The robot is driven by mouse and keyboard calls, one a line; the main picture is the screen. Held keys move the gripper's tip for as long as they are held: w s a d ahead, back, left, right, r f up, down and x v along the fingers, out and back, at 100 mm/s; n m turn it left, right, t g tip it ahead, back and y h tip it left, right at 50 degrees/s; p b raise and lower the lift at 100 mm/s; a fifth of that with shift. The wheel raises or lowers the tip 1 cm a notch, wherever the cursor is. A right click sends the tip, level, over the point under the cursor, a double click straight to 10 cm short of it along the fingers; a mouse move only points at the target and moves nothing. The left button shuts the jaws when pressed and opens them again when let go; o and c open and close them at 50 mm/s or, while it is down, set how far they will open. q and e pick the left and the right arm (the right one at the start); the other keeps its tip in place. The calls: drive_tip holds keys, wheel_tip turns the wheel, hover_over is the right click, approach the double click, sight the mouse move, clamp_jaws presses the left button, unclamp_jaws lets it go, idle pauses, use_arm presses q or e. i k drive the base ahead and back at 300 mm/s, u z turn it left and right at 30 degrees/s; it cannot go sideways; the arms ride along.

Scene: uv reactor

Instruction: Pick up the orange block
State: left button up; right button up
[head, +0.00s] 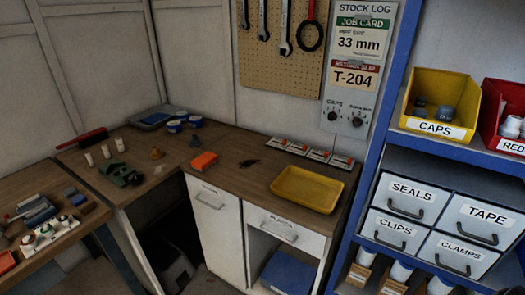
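The orange block (204,161) lies on the brown corner workbench, near its front edge above the white cabinet. It is a flat, bright orange box lying at a slant. Nothing covers it. Neither of my grippers shows in the head view.
A yellow tray (306,190) and a dark smear (250,163) are to the block's right. Blue shelving with bins (439,105) stands at the right. Bare worktop (237,181) lies between block and tray.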

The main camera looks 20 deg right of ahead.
sight(206, 160)
drive_tip(key=z, duration=0.6)
drive_tip(key=i, duration=0.8)
drive_tip(key=z, duration=0.25)
